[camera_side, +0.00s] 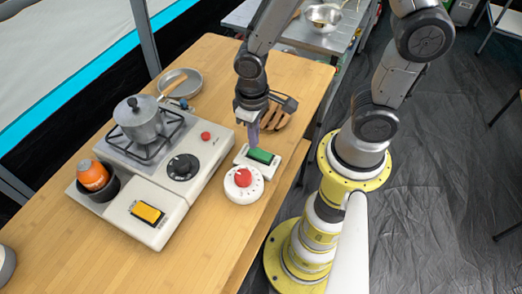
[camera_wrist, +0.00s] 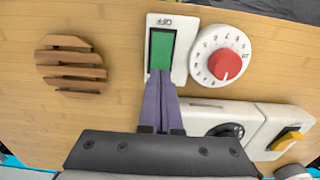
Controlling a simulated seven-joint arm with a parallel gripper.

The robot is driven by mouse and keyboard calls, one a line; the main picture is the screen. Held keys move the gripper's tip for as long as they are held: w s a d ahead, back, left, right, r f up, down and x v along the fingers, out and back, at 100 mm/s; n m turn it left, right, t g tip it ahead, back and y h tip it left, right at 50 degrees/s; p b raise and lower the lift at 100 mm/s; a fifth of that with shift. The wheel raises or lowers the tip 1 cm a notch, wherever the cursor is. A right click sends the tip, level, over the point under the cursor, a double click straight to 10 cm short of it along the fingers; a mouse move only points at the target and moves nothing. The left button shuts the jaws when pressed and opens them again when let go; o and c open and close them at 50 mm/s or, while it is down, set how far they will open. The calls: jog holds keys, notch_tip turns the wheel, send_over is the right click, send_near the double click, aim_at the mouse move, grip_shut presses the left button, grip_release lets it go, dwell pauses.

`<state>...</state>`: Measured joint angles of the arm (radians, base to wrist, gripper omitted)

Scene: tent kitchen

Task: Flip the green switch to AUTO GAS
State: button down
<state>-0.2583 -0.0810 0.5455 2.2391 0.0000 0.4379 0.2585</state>
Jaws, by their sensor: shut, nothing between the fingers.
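The green switch (camera_side: 260,156) is a green rocker set in a white base plate (camera_side: 284,170) on the wooden table. In the wrist view the green rocker (camera_wrist: 161,49) stands upright in the picture, with the word OFF, upside down, on the plate above it. The plate's other end is hidden behind my fingers. My gripper (camera_side: 252,146) is shut and empty, pointing down at the switch's left end in the side view. In the wrist view its purple fingertips (camera_wrist: 162,75) are at the rocker's lower edge. I cannot tell whether they touch it.
A white timer with a red knob (camera_side: 243,178) stands close beside the switch. The stove (camera_side: 180,170) carries a moka pot (camera_side: 138,120), with an orange canister (camera_side: 92,175) and yellow switch (camera_side: 147,213) beside it. A slatted wooden trivet (camera_wrist: 72,63) and a pan (camera_side: 180,82) lie nearby.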

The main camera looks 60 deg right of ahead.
jog(key=shift+f, duration=1)
dwell(1.0)
jog(key=shift+r, duration=3.55)
jog(key=s+d+r+m+t, duration=0.1)
jog(key=d+r+t, duration=0.2)
jog(key=r, duration=0.4)
jog(key=s+d+r+t, duration=0.1)
jog(key=d+r+t, duration=0.1)
jog(key=r, duration=0.6)
jog(key=shift+n+t, duration=0.3)
jog(key=shift+n, duration=0.2)
jog(key=s, duration=0.3)
jog(key=s+d, duration=0.1)
jog(key=s, duration=0.1)
jog(key=shift+d+r, duration=0.1)
jog(key=shift+r, duration=0.15)
